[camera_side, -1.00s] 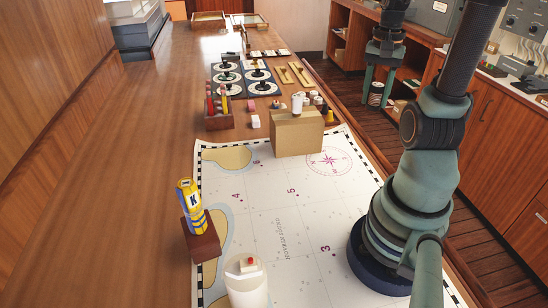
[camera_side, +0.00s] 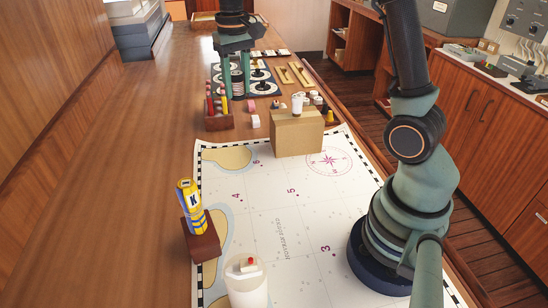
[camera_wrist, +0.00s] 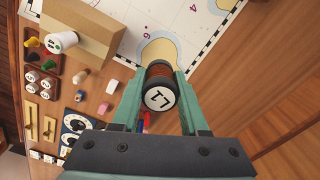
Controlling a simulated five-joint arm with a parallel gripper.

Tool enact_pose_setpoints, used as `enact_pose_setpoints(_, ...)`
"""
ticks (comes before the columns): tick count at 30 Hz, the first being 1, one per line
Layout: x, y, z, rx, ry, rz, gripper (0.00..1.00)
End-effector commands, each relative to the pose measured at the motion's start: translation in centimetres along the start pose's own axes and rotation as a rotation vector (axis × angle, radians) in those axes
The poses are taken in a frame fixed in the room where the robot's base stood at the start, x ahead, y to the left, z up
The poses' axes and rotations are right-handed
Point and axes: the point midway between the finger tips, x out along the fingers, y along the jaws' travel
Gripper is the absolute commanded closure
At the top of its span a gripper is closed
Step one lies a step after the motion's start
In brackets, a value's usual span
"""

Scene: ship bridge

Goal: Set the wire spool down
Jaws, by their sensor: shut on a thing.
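The wire spool (camera_wrist: 160,80) is a small reddish-brown winding with black rims and a white end marked with black characters. My gripper (camera_wrist: 158,92) is shut on it, one finger on each side, in the wrist view. In the side view my gripper (camera_side: 237,88) hangs fingers-down at the far part of the table, in front of the dark mat with round black-and-white dials (camera_side: 262,88). The spool (camera_side: 237,78) shows only partly between the fingers there. I cannot tell how high it is above the table.
A red-brown rack with coloured pieces (camera_side: 218,121) stands close in front of my gripper. The table's left side (camera_side: 150,150) is clear.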

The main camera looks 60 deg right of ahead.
Motion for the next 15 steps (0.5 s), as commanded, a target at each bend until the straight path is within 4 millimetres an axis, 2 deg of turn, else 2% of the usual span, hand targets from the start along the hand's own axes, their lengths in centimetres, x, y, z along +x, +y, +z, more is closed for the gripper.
enact_pose_setpoints(1,0.2,-2.6,-0.2,-0.069,-0.002,0.001,1.0)
enact_pose_setpoints(3,0.4,-5.6,-0.3,-0.15,-0.002,0.0,1.0)
enact_pose_setpoints(6,0.6,-8.9,-0.1,-0.24,-0.001,0.0,1.0)
enact_pose_setpoints(10,0.8,-11.8,0.2,-0.315,-0.001,0.0,1.0)
enact_pose_setpoints(15,1.8,-13.1,0.5,-0.351,-0.003,0.001,1.0)
